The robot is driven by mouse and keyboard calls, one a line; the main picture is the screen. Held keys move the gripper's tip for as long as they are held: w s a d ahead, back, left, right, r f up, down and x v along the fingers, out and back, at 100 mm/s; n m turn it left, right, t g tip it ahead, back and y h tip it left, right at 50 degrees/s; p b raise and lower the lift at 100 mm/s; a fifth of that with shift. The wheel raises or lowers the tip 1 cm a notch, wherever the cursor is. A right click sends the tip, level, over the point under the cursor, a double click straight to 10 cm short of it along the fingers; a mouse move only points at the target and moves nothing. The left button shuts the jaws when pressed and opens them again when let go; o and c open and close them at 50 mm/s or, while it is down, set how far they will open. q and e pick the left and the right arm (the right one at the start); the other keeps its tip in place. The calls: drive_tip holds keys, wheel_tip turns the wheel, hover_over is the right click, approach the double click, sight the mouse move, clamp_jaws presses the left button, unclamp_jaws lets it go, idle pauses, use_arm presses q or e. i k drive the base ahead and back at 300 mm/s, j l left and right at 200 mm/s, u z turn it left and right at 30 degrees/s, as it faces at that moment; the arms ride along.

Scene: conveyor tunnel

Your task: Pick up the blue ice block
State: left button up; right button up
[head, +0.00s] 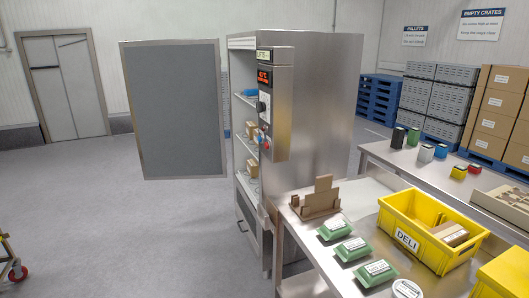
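A small blue item (249,92), which looks like the blue ice block, lies on the upper wire shelf inside the open steel cabinet (310,100). It is partly hidden by the control panel column at the cabinet's front, and is too small to make out in detail. Another small blue object (441,151) stands on the steel table at the right; I cannot tell exactly what it is. Neither of my grippers shows in the head view.
The cabinet door (175,110) stands wide open to the left. Brown boxes (252,168) sit on lower shelves. On the near table are a yellow DELI crate (385,222), green packs (352,248) and a brown holder (316,203). The floor at left is largely clear.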

sight(253, 91)
drive_tip(key=i+j+z, duration=0.25)
drive_tip(key=i+j, duration=1.35)
